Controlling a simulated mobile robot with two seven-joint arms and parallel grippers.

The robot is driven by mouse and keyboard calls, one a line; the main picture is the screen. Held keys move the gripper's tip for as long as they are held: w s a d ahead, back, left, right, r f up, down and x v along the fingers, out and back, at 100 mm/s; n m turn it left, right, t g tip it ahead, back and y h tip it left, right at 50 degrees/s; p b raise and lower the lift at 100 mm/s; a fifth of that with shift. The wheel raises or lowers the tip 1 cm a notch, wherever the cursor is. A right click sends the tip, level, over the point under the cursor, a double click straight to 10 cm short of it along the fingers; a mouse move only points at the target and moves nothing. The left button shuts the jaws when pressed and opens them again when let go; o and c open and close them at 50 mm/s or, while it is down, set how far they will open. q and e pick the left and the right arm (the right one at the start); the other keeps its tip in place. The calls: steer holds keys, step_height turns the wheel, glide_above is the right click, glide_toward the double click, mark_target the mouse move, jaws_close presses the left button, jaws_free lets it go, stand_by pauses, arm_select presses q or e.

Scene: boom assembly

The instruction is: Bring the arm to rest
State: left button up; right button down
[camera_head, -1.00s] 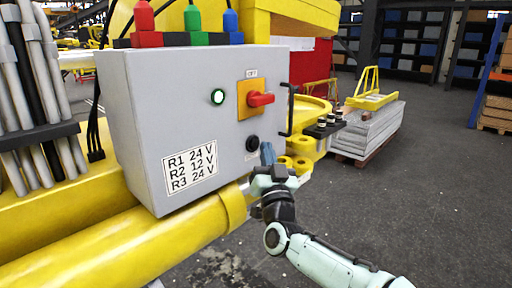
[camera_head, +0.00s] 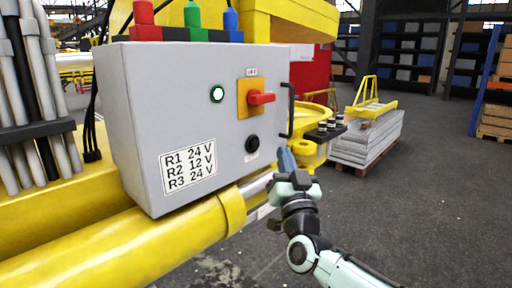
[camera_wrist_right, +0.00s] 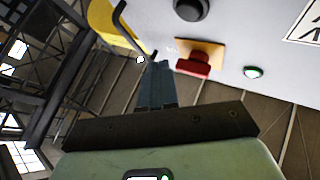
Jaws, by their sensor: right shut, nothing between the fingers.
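My right gripper (camera_head: 287,160) is shut and empty, to the lower right of the grey control box and apart from it. In the right wrist view its blue-grey fingers (camera_wrist_right: 156,85) are together, with the box (camera_wrist_right: 255,30) beyond them. The grey control box (camera_head: 125,125) carries a red rotary switch (camera_head: 262,98) on a yellow plate, a lit green lamp (camera_head: 217,94), a black knob (camera_head: 252,143) and a voltage label (camera_head: 189,167). The red switch handle lies level in the head view. My left gripper is not in view.
A black handle (camera_head: 289,110) stands out at the box's right edge. A yellow boom cylinder (camera_head: 130,245) runs below the box. A dark bracket with several small cylinders (camera_head: 327,128) is behind my gripper. The grey floor (camera_head: 430,200) at right is clear.

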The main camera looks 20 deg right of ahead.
stand_by(0.5)
